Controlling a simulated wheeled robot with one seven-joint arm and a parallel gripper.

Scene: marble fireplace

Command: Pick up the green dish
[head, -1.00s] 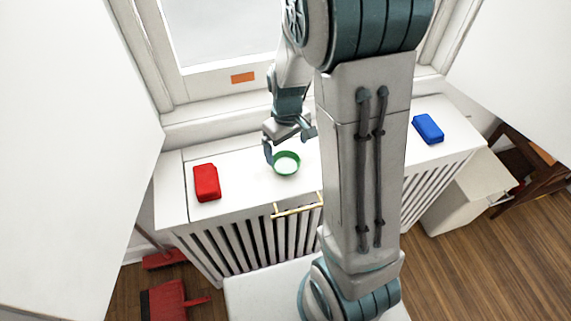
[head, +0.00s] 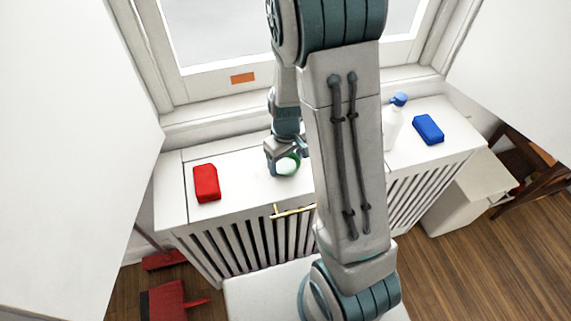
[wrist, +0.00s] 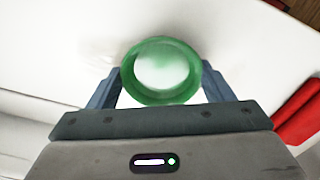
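The green dish (head: 297,166) is a small round bowl with a green rim and a pale inside. It sits on the white radiator cover below the window. My gripper (head: 286,163) is down over the dish and partly hides it in the head view. In the wrist view the dish (wrist: 185,92) lies between the two fingers of my gripper (wrist: 161,72), one at its left side and one at its right. The fingers stand apart around it; firm contact with the rim cannot be made out.
A red block (head: 206,183) lies left of the dish, and shows at the right of the wrist view (wrist: 302,112). A white bottle with a blue top (head: 394,122) and a blue block (head: 428,129) stand to the right. The window frame rises behind the white cover (head: 235,167).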

